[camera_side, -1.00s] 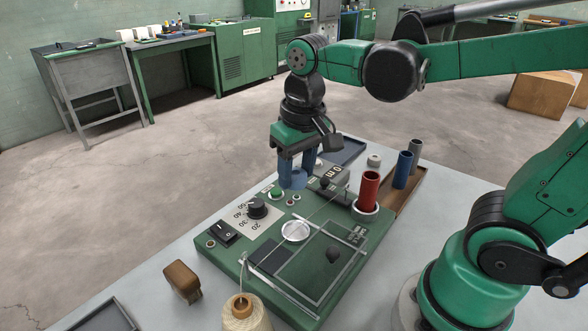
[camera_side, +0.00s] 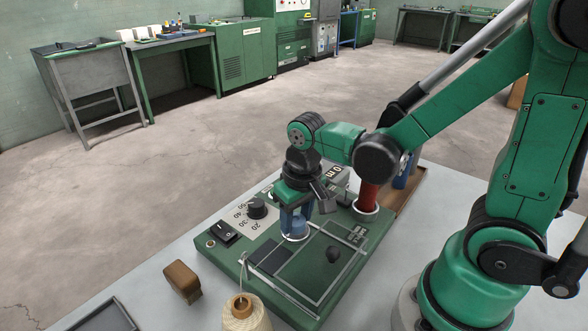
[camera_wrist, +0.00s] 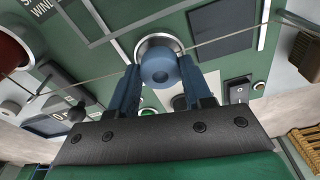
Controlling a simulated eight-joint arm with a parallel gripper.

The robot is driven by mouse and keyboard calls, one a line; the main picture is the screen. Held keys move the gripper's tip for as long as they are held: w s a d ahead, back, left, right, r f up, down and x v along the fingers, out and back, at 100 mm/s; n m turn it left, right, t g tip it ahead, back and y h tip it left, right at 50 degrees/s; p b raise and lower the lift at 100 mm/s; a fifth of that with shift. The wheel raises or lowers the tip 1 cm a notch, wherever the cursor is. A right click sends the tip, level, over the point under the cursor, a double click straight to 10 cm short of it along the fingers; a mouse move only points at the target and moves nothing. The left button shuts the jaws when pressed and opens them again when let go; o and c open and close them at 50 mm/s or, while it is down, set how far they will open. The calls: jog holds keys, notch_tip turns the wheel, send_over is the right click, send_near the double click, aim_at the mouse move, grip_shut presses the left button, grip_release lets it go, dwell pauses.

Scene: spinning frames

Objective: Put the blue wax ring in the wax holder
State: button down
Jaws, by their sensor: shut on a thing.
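The blue wax ring (camera_wrist: 160,68) is between my two blue fingertips in the wrist view. My gripper (camera_side: 295,222) is shut on it, fingers pointing down over the green machine panel. The wax holder, a round cup with a pale metal rim (camera_wrist: 143,47), is right at the ring; its rim shows behind the ring in the wrist view. In the side view, the ring (camera_side: 296,230) is low at the holder, largely covered by my fingers. I cannot tell whether the ring is inside the rim or just above it.
A thread runs across the panel past the holder. A clear-framed cover (camera_side: 322,296) lies near it. A red tube (camera_side: 368,196) stands to the right, with a blue tube behind. A thread cone (camera_side: 245,314) and a brown block (camera_side: 182,281) are in front.

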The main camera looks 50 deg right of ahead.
aim_at(300, 219)
jog(key=shift+f, duration=0.6)
jog(key=shift+c, duration=1.8)
grip_release()
jog(key=shift+r, duration=0.15)
jog(key=shift+s+d+r+n+t, duration=0.1)
jog(key=shift+r+n+t, duration=0.25)
jog(key=shift+r+t, duration=0.95)
jog(key=shift+s+r+n+t, duration=0.1)
jog(key=shift+r+n+t, duration=0.45)
jog(key=shift+r, duration=1.3)
jog(key=shift+d+r+n+t, duration=0.1)
jog(key=shift+r+n+t, duration=0.1)
jog(key=shift+r+t, duration=1.15)
jog(key=shift+r+g, duration=0.25)
jog(key=shift+g, duration=0.05)
